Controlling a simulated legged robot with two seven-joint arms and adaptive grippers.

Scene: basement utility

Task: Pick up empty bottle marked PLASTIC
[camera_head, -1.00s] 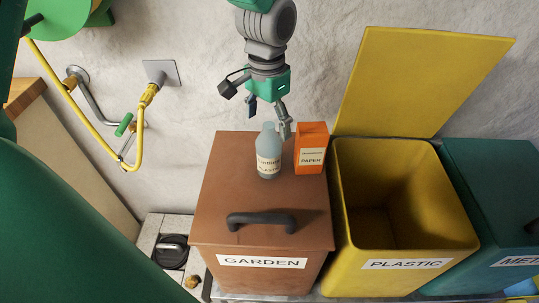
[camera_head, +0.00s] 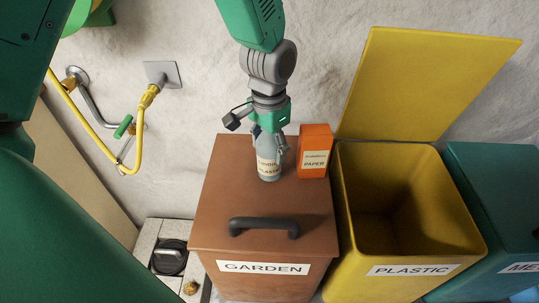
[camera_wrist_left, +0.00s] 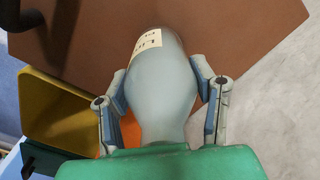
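The empty bottle marked PLASTIC (camera_head: 268,168) is pale blue-grey with a cream label. It stands upright on the brown lid of the GARDEN bin. My left gripper (camera_head: 270,146) is over the bottle's upper part, with its fingers on either side. In the left wrist view the bottle (camera_wrist_left: 160,85) lies between the two spread fingers (camera_wrist_left: 162,90). Orange shows between the left-hand finger and the bottle; contact on the other side is hard to tell. The fingers hide part of the bottle's top in the head view. My right gripper is out of view.
An orange PAPER box (camera_head: 314,142) stands close to the right of the bottle. The GARDEN bin (camera_head: 215,215) has a black handle (camera_head: 264,224) in front. The open yellow PLASTIC bin (camera_head: 465,235) and a teal bin (camera_head: 495,180) stand to the right. The wall is behind.

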